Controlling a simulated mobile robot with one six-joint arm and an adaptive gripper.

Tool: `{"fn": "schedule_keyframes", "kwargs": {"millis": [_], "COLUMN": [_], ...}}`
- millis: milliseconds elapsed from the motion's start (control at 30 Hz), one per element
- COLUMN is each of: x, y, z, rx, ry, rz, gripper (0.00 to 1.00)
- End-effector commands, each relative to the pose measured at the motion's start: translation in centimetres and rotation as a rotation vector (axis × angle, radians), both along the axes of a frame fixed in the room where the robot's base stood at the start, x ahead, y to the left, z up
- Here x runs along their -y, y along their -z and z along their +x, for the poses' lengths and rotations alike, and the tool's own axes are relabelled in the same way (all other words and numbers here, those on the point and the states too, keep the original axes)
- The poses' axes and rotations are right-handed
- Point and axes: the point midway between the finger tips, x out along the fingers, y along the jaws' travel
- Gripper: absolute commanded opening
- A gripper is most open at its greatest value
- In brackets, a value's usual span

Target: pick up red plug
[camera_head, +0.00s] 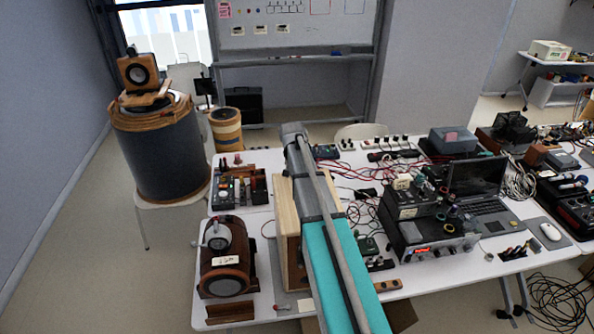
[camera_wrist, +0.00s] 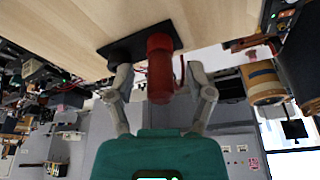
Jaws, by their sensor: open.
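The red plug (camera_wrist: 160,68) is a red cylinder standing out from a black plate (camera_wrist: 125,47) on a pale wooden surface in the wrist view. My gripper (camera_wrist: 156,78) is open, with one finger on each side of the plug. Both fingers look apart from it, though the depth gap is hard to judge. In the head view, my arm runs up the middle in front of a wooden box (camera_head: 288,205). The plug and my fingertips are hidden there.
Left of the box stand a wooden-cased speaker (camera_head: 226,262) and a board of components (camera_head: 240,190). Right of my arm are stacked electronic units (camera_head: 428,238), a laptop (camera_head: 480,180) and loose cables. The white table (camera_head: 440,278) is crowded.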

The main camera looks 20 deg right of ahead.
Motion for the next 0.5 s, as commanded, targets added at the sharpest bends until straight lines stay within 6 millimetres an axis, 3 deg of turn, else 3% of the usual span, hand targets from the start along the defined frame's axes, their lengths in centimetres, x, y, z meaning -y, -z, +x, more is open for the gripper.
{"fn": "schedule_keyframes", "kwargs": {"millis": [400, 433, 500], "x": [0.03, 0.03, 0.04], "y": [-0.03, -0.03, -0.03], "z": [-0.02, -0.02, -0.02], "rx": [0.000, 0.000, 0.000], "ry": [0.000, 0.000, 0.000], "rz": [0.000, 0.000, 0.000], "gripper": [0.68, 0.66, 0.53]}}
